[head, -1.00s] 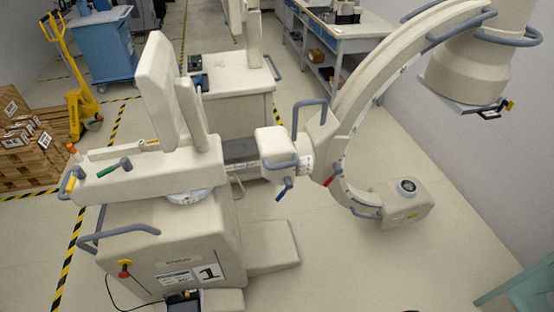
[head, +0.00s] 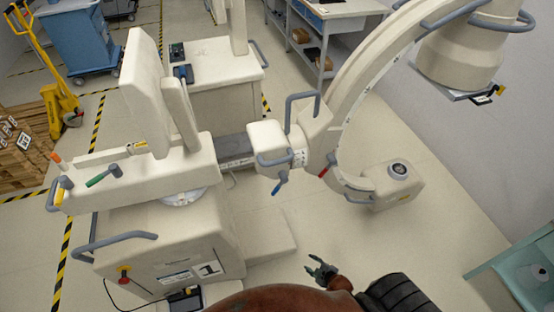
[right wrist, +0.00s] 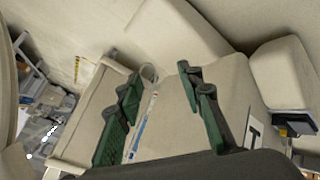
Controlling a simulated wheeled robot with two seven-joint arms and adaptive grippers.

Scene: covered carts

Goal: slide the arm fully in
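A cream C-arm machine stands in the middle of the head view. Its horizontal arm (head: 234,148) runs from the column housing to the C-shaped arc (head: 350,95), with a dark grey section showing between. A blue-grey handle (head: 301,98) and a blue lever (head: 280,182) sit by the joint block (head: 268,140). My right gripper (head: 321,265) is open and empty above the floor, in front of the machine and apart from it. In the right wrist view its two green fingers (right wrist: 158,85) are spread, with cream machine panels behind. My left gripper is not in view.
A green lever (head: 104,176) and a red knob (head: 124,278) are on the machine's left part. A teal cart (head: 520,270) stands at the lower right. A yellow pallet jack (head: 55,105) and boxes (head: 20,150) are at left. Floor in front of the arc is clear.

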